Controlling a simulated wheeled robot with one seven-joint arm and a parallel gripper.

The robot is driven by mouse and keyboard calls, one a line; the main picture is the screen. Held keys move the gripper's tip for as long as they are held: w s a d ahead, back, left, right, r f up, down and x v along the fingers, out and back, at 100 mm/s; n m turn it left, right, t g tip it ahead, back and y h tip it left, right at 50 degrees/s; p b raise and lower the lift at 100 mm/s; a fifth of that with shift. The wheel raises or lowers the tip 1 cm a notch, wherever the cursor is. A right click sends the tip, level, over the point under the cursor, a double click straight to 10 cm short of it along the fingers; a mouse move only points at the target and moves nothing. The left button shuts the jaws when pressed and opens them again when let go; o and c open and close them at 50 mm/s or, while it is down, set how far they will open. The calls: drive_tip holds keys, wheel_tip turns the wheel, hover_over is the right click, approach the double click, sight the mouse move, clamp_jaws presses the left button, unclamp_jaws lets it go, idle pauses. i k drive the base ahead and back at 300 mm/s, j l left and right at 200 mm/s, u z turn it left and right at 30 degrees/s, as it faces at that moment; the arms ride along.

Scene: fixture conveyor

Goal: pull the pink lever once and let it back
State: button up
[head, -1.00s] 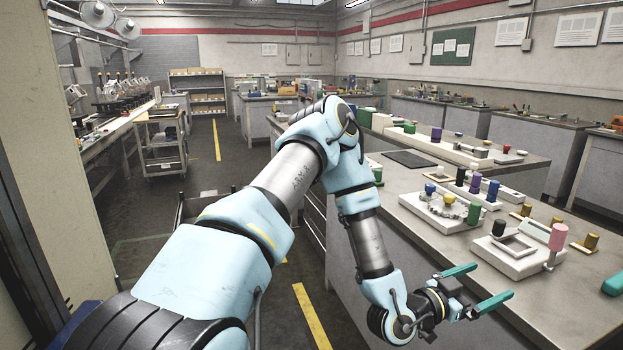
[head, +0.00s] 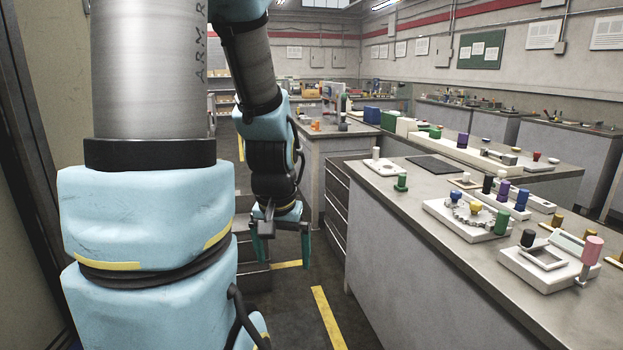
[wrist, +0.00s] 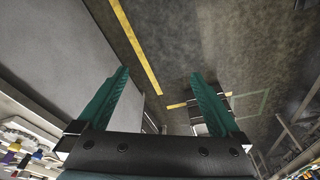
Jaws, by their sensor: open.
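The pink lever (head: 592,250) is a pink cylinder knob on a grey stem at the right end of a white fixture (head: 548,272) near the bench's front right. The knob stands upright. My gripper (head: 281,258) hangs left of the bench, fingers pointing down over the floor, well apart from the lever. In the wrist view my gripper (wrist: 160,78) has its two green fingers spread, with nothing between them. The lever cannot be made out in the wrist view.
A fixture with a toothed wheel (head: 468,215) and several coloured knobs stands left of the lever's fixture on the bench (head: 408,225). A drawer cabinet (head: 335,212) is right of my gripper. Floor with a yellow line (head: 328,315) is clear in front.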

sight(591, 254)
drive_tip(key=k+l, duration=0.1)
drive_tip(key=l, duration=0.3)
drive_tip(key=k+l, duration=0.1)
drive_tip(key=l, duration=0.25)
drive_tip(key=k+l, duration=0.1)
drive_tip(key=l, duration=0.3)
drive_tip(key=k+l, duration=0.1)
drive_tip(key=l, duration=0.25)
